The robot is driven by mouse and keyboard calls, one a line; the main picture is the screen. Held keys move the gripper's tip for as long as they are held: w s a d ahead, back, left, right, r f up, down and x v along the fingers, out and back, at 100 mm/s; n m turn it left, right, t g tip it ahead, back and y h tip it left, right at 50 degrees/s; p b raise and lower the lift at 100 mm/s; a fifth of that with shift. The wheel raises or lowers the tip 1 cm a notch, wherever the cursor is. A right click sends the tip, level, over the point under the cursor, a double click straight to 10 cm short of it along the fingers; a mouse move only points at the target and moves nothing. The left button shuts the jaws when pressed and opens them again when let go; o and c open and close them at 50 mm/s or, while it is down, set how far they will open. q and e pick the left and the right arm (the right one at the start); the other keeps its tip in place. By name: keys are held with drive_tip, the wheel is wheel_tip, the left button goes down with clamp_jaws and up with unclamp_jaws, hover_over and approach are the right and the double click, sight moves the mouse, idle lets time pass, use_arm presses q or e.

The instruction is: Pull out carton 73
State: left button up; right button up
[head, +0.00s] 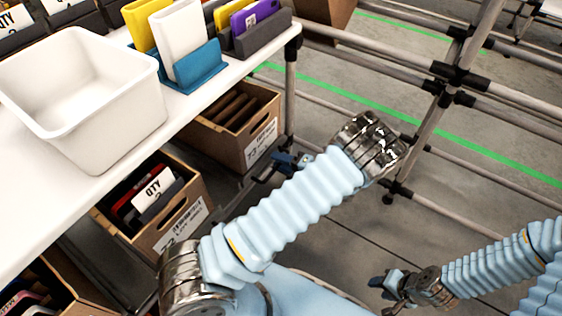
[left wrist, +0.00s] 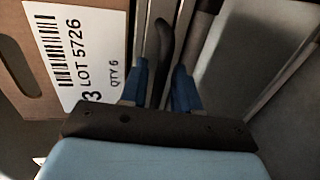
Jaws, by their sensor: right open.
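Carton 73 (head: 215,147) is a brown open-topped box on the lower shelf, with dark brown items inside and a white label on its front. In the left wrist view its front face (left wrist: 112,8) fills the left side, with a label showing "3", LOT 5726 and QTY 6. My left gripper (head: 285,163) is low beside the carton's front right corner; in the left wrist view its blue fingers (left wrist: 158,88) stand apart at the carton's right edge, a dark bar between them. Whether they hold it is unclear. My right gripper (head: 392,285) is open and empty, away at the lower right.
A second carton (head: 150,240) with red and dark items stands to the left on the shelf; a third shows at the lower left. A white bin (head: 90,125) and blue holder (head: 190,72) stand on the white top above. A pipe rack (head: 440,105) stands at the right.

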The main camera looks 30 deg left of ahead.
use_arm(q)
drive_tip(key=shift+a, duration=0.1)
clamp_jaws()
idle(0.3)
